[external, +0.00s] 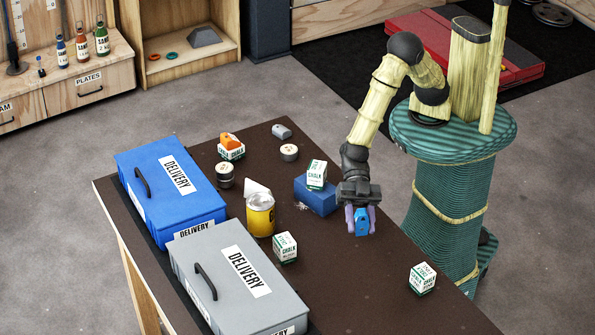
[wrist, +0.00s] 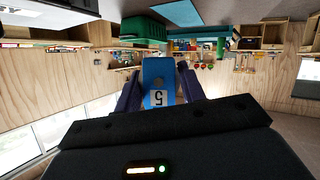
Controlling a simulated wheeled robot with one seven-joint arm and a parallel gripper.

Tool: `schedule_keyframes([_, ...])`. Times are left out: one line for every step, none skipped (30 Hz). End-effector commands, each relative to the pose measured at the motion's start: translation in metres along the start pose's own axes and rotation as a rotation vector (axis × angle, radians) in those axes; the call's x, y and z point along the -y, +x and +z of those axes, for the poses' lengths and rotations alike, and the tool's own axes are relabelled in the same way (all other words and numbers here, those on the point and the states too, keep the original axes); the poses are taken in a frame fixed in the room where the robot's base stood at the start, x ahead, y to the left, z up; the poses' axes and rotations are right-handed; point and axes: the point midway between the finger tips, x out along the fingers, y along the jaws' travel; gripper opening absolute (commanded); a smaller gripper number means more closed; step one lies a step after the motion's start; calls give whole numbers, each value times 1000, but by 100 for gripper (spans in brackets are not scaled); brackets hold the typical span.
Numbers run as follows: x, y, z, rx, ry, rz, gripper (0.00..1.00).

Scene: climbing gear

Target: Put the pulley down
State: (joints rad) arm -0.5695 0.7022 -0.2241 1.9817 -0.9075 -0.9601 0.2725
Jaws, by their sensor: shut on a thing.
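The pulley (external: 361,222) is a small blue piece with a hole near its top. My gripper (external: 360,219) is shut on it, with one purple finger on each side. In the external view it hangs at the right part of the dark table (external: 400,262), in front of a blue block. I cannot tell whether its lower end touches the table. In the wrist view the pulley (wrist: 159,82) sits between the fingers of my gripper (wrist: 159,90) and shows a white label with a 5.
A blue block (external: 315,198) with a chalk box (external: 316,175) on top stands close behind-left of my gripper. A yellow can (external: 260,218), another chalk box (external: 284,247) and blue and grey delivery boxes (external: 150,215) lie left. A chalk box (external: 423,278) stands right; bare table lies between.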

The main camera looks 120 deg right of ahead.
Motion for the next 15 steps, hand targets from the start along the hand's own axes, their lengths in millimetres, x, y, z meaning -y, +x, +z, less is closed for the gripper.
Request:
schedule_keyframes([2, 3, 10, 6, 4, -1, 16])
schedule_keyframes([3, 5, 14, 6, 5, -1, 16])
schedule_keyframes([5, 7, 20, 6, 4, -1, 16])
schedule_keyframes([6, 9, 24, 7, 4, -1, 16])
schedule_keyframes([6, 10, 28, 5, 5, 0, 16])
schedule_keyframes([7, 12, 33, 6, 5, 0, 16])
schedule_keyframes([8, 14, 36, 6, 5, 0, 16])
schedule_keyframes([9, 16, 41, 5, 4, -1, 16])
schedule_keyframes([10, 18, 46, 6, 4, 0, 16])
schedule_keyframes([10, 18, 48, 5, 4, 1, 16])
schedule_keyframes([11, 19, 50, 4, 3, 1, 16])
schedule_keyframes([11, 20, 52, 3, 3, 1, 16])
schedule_keyframes([11, 20, 52, 2, 3, 1, 16])
schedule_keyframes([12, 20, 53, 2, 3, 2, 16])
schedule_keyframes([12, 20, 53, 2, 3, 2, 16])
